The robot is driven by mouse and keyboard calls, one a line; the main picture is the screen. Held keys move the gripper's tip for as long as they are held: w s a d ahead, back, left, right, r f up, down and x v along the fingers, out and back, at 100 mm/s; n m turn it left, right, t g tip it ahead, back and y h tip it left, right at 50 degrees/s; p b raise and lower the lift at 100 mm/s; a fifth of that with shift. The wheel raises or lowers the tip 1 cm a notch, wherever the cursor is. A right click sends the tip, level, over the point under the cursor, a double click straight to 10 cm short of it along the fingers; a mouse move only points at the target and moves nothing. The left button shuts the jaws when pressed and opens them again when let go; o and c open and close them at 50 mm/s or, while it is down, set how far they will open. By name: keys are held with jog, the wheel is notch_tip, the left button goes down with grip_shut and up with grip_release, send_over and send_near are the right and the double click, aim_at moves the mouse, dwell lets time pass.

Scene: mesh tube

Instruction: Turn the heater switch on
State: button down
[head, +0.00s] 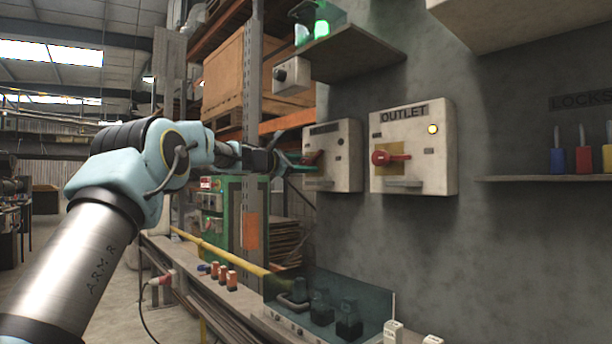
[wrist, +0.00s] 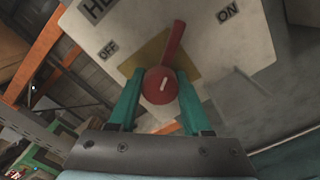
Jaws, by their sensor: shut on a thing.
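The heater switch is a red handle (wrist: 161,84) on a pale box (wrist: 225,45) whose label, partly cut off, starts with "HE". It has a round hub and a lever that points up and slightly right in the wrist view, between the "OFF" label (wrist: 108,49) and the "ON" label (wrist: 228,12). My gripper (wrist: 160,80) has its green fingers on both sides of the red hub and is shut on it. In the head view the box (head: 345,150) is on the wall, and my gripper (head: 297,164) reaches it from the left, partly hiding the handle.
An "OUTLET" box (head: 440,150) with a red handle and a lit yellow lamp is just to the right. A small grey switch box (head: 290,76) and a shelf (head: 355,55) are above. A clear cover (head: 330,305) over dark items is below.

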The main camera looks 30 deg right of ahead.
jog(key=m+b, duration=0.2)
jog(key=m, duration=0.1)
jog(key=shift+f+m, duration=0.2)
jog(key=shift+m, duration=0.1)
jog(key=shift+r+m+b, duration=0.15)
jog(key=shift+m+b, duration=0.85)
jog(key=shift+m, duration=0.6)
jog(key=shift+c, duration=1.7)
grip_release()
jog(key=s+a+b, duration=0.2)
jog(key=a+b, duration=0.2)
jog(key=a, duration=0.6)
jog(key=shift+a, duration=0.3)
